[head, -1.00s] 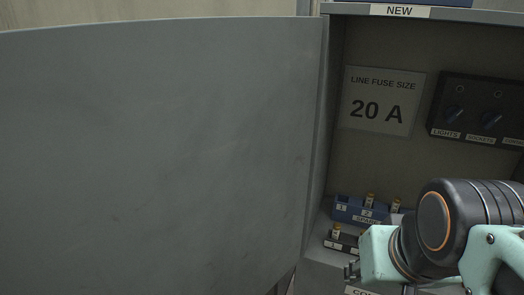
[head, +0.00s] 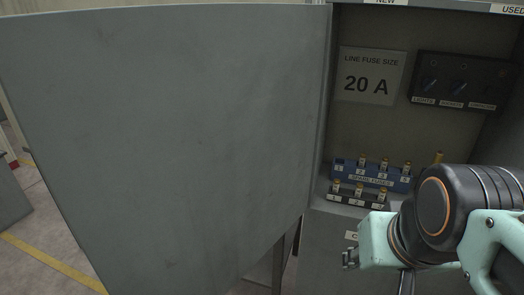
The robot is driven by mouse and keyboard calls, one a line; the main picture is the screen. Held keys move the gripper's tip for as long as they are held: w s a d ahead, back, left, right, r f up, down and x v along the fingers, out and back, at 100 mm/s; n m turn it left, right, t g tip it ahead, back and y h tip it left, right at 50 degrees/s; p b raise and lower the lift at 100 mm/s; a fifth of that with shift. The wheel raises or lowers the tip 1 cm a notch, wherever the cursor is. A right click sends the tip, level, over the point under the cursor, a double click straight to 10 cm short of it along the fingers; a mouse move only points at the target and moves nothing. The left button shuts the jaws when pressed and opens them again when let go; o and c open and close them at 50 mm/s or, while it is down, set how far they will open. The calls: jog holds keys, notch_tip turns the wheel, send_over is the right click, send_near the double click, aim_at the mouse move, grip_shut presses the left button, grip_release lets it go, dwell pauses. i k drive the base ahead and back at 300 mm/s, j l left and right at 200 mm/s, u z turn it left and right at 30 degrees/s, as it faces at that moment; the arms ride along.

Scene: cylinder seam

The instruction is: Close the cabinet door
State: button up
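The grey cabinet door (head: 180,130) stands wide open and fills the left and middle of the head view. Its hinge side meets the cabinet's left edge. The open cabinet (head: 345,140) is at the right, with its interior showing. My gripper (head: 349,259) is at the lower right, in front of the cabinet opening and to the right of the door, apart from it. Only a small part of its fingers shows, so I cannot tell whether it is open or shut. No door handle is in view.
Inside are a "LINE FUSE SIZE 20 A" plate (head: 372,76), a black panel of labelled switches (head: 458,85), a blue spare fuse rack (head: 370,177) and a dark fuse holder (head: 358,198). Floor with a yellow line (head: 50,262) shows at the lower left.

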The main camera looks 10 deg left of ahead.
aim_at(175, 143)
jog(key=k+j+z, duration=0.6)
jog(key=j, duration=0.2)
jog(key=k+j+z, duration=0.2)
jog(key=j, duration=0.2)
jog(key=k+j+z, duration=0.15)
jog(key=j, duration=0.2)
jog(key=k+j+z, duration=0.15)
jog(key=j, duration=0.25)
jog(key=k+j+z, duration=0.1)
jog(key=j+z, duration=0.2)
jog(key=j, duration=1.05)
jog(key=i+j+u, duration=0.1)
jog(key=j, duration=0.25)
jog(key=i+j+u, duration=0.1)
jog(key=j, duration=0.2)
jog(key=k+l+z, duration=0.1)
jog(key=l, duration=0.25)
jog(key=k+l+z, duration=0.1)
jog(key=l, duration=0.3)
